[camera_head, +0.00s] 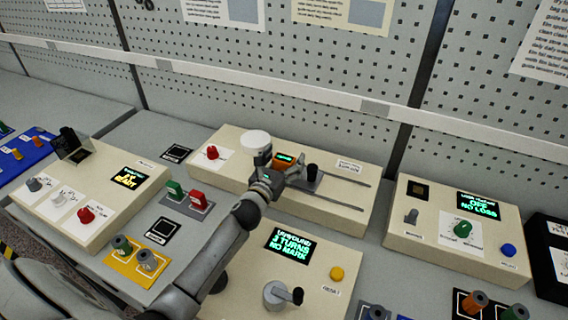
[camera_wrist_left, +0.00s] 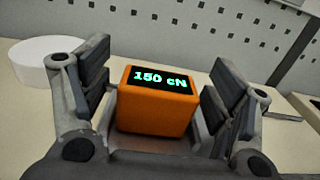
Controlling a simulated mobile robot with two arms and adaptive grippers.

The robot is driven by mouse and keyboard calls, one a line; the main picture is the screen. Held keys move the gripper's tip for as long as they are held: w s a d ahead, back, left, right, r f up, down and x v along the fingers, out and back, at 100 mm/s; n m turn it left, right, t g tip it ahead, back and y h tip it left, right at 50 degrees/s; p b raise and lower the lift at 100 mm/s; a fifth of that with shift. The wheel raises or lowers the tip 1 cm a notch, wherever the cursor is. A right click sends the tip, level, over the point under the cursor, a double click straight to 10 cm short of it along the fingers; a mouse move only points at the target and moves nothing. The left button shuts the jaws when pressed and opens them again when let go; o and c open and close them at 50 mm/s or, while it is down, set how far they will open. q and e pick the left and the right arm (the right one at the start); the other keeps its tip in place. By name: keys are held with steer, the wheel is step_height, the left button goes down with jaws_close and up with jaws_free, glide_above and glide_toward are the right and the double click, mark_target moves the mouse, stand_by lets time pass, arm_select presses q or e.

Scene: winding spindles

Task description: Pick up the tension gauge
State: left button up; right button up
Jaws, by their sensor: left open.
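The tension gauge is an orange block with a dark display reading "150 cN" in green; it is large in the left wrist view (camera_wrist_left: 155,107). In the head view the tension gauge (camera_head: 286,160) is partly hidden by my gripper, on the back cream box. My left gripper (camera_head: 278,172) is open, and in the wrist view its two fingers (camera_wrist_left: 153,95) stand on either side of the gauge. A small gap shows between the gauge and the right finger; contact on the left side is hard to tell. My right gripper is not in view.
A white cylinder (camera_head: 256,141) stands just left of the gauge, also in the wrist view (camera_wrist_left: 46,62). A perforated panel (camera_head: 290,60) rises behind. Cream control boxes stand around.

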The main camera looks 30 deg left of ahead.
arm_select(q)
steer(key=shift+c, duration=0.4)
steer(key=c, duration=1.3)
steer(key=shift+r, duration=0.1)
